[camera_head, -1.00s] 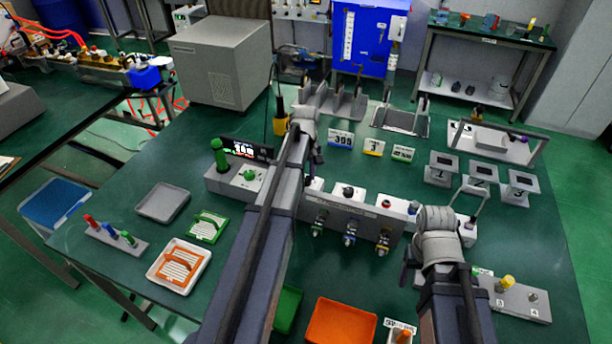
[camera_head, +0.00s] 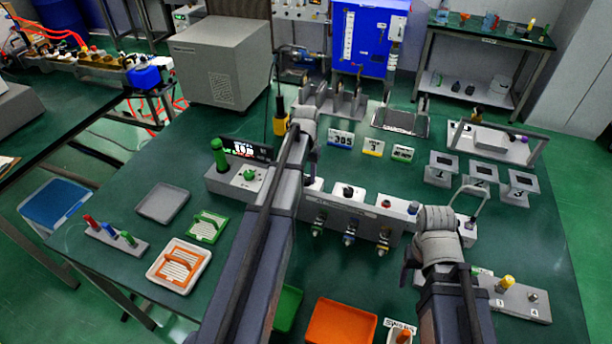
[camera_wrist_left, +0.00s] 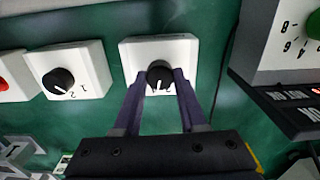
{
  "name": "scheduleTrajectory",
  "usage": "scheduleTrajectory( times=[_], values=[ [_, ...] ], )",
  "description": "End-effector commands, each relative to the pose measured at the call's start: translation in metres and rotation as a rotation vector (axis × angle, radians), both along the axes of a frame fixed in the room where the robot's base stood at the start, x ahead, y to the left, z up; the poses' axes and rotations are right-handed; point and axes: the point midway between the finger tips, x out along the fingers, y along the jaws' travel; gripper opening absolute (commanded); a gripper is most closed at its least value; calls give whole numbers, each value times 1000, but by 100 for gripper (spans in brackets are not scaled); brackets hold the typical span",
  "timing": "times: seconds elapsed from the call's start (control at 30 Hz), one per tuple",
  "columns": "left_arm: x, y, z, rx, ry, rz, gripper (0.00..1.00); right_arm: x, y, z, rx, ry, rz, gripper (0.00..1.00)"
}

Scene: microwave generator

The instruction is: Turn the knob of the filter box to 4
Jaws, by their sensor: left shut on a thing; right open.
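In the left wrist view my left gripper (camera_wrist_left: 160,80) is shut on a black knob (camera_wrist_left: 160,72) with a white pointer line. The knob sits on the front of a white box (camera_wrist_left: 187,50), which appears to be the filter box. A digit below the knob is partly hidden by the fingers, so I cannot read the setting. In the head view my left arm covers this gripper and most of that box. My right gripper (camera_head: 406,272) hangs below its wrist at the right, mostly hidden, apart from the knobs.
Beside the held box is a white box (camera_wrist_left: 92,62) with a black knob marked 1 and 2. On the other side stands a unit with a green knob (camera_head: 250,176) and a display (camera_head: 247,149). A grey rail (camera_head: 335,223) with connectors runs in front. Trays lie near the front edge.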

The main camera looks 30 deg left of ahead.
Motion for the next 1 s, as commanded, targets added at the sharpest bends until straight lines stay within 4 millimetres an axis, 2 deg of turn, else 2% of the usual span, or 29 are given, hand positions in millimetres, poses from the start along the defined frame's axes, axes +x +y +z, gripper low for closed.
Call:
scheduleTrajectory(
  times=[0.3,0.83,0.87,1.0],
  values=[
    [-1,0,0,0,1,-101,0,0,0,0,0,0,0,68],
    [-1,0,0,0,2,-118,0,0,0,0,0,0,0,68],
    [-1,0,0,0,2,-118,43,0,0,0,0,0,0,68],
    [-1,0,0,0,1,-118,59,0,0,0,0,0,0,68]
  ],
)
